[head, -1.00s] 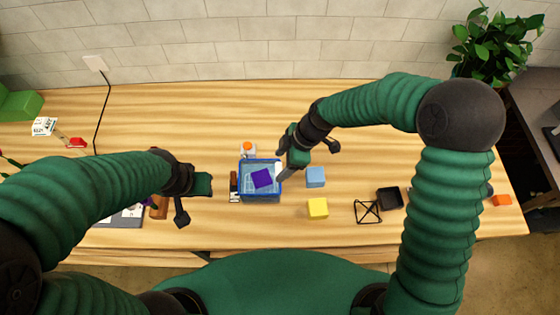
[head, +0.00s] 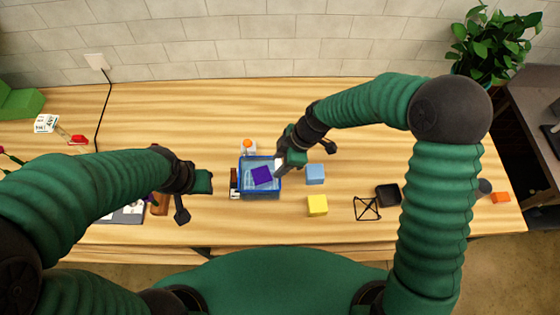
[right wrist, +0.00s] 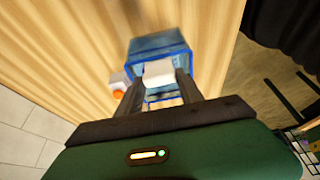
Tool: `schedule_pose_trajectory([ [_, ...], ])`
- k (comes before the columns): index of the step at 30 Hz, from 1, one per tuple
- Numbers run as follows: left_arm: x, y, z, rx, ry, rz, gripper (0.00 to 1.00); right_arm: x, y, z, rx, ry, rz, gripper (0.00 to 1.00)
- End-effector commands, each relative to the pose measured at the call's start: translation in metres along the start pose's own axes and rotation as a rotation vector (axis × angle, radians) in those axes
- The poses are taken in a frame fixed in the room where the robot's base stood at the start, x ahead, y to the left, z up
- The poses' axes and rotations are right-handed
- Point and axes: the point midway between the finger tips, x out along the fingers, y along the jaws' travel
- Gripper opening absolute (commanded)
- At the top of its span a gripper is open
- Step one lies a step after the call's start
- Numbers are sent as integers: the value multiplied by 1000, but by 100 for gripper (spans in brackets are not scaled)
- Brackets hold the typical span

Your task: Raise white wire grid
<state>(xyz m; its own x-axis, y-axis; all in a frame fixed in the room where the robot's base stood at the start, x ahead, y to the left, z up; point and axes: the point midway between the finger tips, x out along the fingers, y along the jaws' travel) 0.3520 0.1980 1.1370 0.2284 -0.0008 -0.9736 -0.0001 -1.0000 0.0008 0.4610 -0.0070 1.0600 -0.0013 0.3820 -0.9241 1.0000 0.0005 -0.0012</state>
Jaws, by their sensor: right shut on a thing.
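My right gripper (head: 279,168) is at the upper right edge of a blue bin (head: 243,188). It is shut on a small white piece, seen between the fingers in the right wrist view (right wrist: 158,73); I take this for the white wire grid, but no wire pattern shows. The bin (right wrist: 160,44) is right behind the piece in that view; whether they touch I cannot tell. A purple square (head: 262,176) lies in the bin. My left gripper (head: 194,199) is left of the bin, its fingers apart and nothing between them.
A light blue cube (head: 315,174) and a yellow cube (head: 317,205) stand right of the bin. A black wire stand (head: 367,208) and a black tray (head: 388,195) are further right. An orange-topped item (head: 248,146) is behind the bin. The table's back is clear.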

Motion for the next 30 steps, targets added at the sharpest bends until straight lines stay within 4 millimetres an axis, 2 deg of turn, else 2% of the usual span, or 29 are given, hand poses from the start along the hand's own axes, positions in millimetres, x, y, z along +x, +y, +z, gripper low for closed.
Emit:
schedule_pose_trajectory([
  [8,-4,0,-1,0,0,0,36,-7,2,-2,0,-1,5,0],
  [19,-42,0,-10,0,0,0,36,-73,3,-29,1,0,8,0],
  [29,-40,0,-10,0,0,0,36,-76,4,-31,-1,1,13,0],
  [30,-40,0,-10,0,0,0,36,-76,4,-31,-1,1,13,49],
])
